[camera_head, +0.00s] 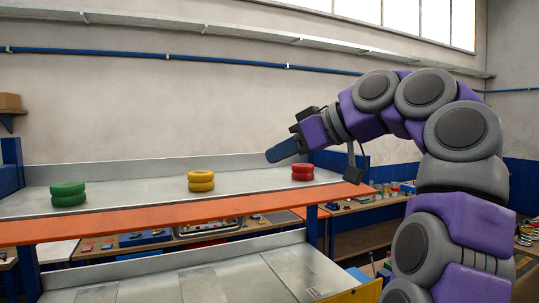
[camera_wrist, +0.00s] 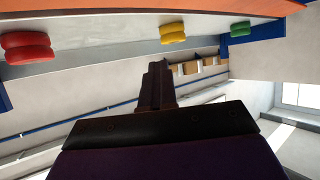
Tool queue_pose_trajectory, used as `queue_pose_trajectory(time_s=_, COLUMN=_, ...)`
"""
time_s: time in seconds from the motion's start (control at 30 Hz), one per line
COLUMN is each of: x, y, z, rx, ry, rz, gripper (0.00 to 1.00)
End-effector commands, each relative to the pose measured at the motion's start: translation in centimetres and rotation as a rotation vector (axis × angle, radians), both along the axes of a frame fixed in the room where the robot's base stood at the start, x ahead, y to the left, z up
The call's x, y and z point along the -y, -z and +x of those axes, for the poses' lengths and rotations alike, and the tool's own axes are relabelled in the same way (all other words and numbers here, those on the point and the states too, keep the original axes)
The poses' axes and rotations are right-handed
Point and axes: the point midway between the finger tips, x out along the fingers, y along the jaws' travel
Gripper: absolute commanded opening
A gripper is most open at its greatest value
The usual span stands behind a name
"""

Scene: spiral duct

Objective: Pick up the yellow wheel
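The yellow wheel (camera_head: 201,181) sits on the upper shelf near its middle. It looks like two thick rings, one on top of the other. In the wrist view, which is upside down, the yellow wheel (camera_wrist: 173,33) is near the top centre. My gripper (camera_head: 283,150) is raised above the shelf, to the right of the yellow wheel and apart from it. In the wrist view my gripper (camera_wrist: 157,82) shows as one dark, narrow block with no visible gap between the fingers. It looks shut, with nothing in it.
A green wheel (camera_head: 68,194) stands at the shelf's left and a red wheel (camera_head: 302,170) at its right, below my gripper. The upper shelf (camera_head: 130,188) has an orange front edge (camera_head: 150,222) and a low back wall. The surface between the wheels is clear.

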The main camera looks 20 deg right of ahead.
Motion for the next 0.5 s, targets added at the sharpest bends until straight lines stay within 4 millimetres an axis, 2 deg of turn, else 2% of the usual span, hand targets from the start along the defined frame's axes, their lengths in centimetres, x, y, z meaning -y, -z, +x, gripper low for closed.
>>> queue_pose_trajectory(time_s=0.27, x=0.14, y=0.08, z=0.06, rx=0.0, ry=-0.001, rz=0.0, gripper=0.01)
queue_pose_trajectory(time_s=0.5, x=0.19, y=0.03, z=-0.04, rx=0.001, ry=0.0, rz=0.001, gripper=0.23)
